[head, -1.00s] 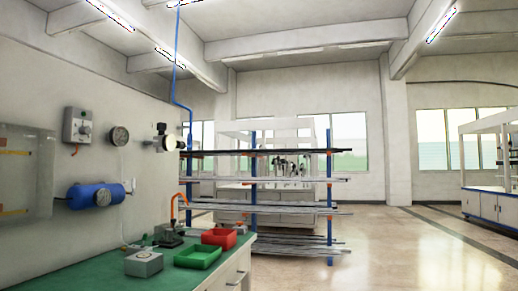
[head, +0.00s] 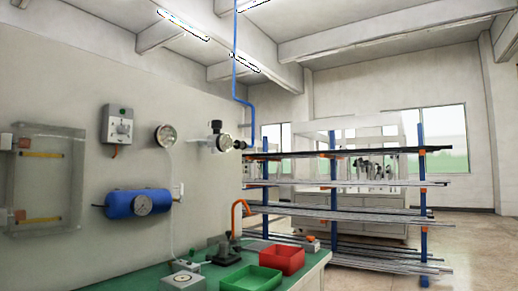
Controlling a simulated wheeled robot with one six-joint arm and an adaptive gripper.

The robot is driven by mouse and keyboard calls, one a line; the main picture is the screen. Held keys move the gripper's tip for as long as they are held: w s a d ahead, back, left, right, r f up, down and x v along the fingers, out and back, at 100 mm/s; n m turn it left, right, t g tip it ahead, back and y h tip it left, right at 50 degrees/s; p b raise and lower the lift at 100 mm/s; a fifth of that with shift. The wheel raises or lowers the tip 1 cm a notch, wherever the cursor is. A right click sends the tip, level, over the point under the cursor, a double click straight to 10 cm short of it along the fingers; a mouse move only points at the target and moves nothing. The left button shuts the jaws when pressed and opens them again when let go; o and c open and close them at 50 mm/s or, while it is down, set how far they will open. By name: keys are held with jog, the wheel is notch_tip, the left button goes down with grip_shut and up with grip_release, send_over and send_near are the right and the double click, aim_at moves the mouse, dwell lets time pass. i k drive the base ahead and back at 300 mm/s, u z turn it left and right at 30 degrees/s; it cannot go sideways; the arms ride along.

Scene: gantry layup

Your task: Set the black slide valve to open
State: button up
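A valve assembly (head: 222,138) is mounted on the wall at the end of the blue pipe, with a pale round body, a black top and a dark fitting on its right side. I cannot tell for sure whether its dark part is the black slide valve, and its setting is too small to read. My gripper is not in view.
A gauge (head: 165,136), a grey switch box (head: 118,126), a blue tank (head: 138,203) and a clear cover (head: 48,180) are on the wall. Below, the green bench (head: 140,284) holds a red bin (head: 283,260) and a green bin (head: 251,279). A rack (head: 336,215) with protruding bars stands right.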

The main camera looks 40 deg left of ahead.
aim_at(242, 145)
jog(key=u, duration=0.05)
jog(key=i, duration=1.6)
jog(key=u, duration=1.3)
